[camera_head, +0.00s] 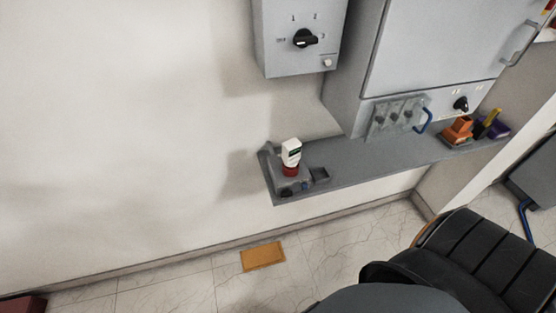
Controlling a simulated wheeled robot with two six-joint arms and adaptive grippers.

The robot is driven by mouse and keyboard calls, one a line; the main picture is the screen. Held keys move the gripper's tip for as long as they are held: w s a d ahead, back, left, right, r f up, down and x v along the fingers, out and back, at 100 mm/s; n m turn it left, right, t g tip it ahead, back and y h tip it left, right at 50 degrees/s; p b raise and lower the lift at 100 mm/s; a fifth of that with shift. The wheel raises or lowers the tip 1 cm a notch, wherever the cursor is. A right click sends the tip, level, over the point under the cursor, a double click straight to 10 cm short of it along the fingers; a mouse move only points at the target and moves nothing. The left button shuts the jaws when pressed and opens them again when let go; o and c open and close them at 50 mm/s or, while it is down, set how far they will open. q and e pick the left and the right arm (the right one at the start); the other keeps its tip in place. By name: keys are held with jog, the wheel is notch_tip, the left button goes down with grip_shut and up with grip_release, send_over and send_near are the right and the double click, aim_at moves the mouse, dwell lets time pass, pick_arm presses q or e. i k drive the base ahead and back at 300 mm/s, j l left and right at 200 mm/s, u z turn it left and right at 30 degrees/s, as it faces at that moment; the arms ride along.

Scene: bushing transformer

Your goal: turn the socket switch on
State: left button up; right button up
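A grey wall box (273,52) hangs at the top centre, with a black rotary knob (305,38) whose handle lies roughly horizontal, its pale tip toward the right. Position marks surround the knob, and a small pale button (327,63) sits below it. A grey socket unit (279,182) stands at the left end of the grey shelf, with a red and white plug (291,155) upright in or on it. I cannot tell which of these is the socket switch. Neither of my grippers is in view.
A large grey cabinet (430,45) stands right of the wall box, with a second black knob (461,104) low on its front. Orange, yellow and purple items (458,131) sit at the shelf's (345,180) right end. An orange-brown plate (263,257) lies on the tiled floor.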

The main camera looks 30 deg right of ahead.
aim_at(286, 193)
jog(key=l+z, duration=0.15)
jog(key=z, duration=0.8)
jog(key=i+j, duration=0.05)
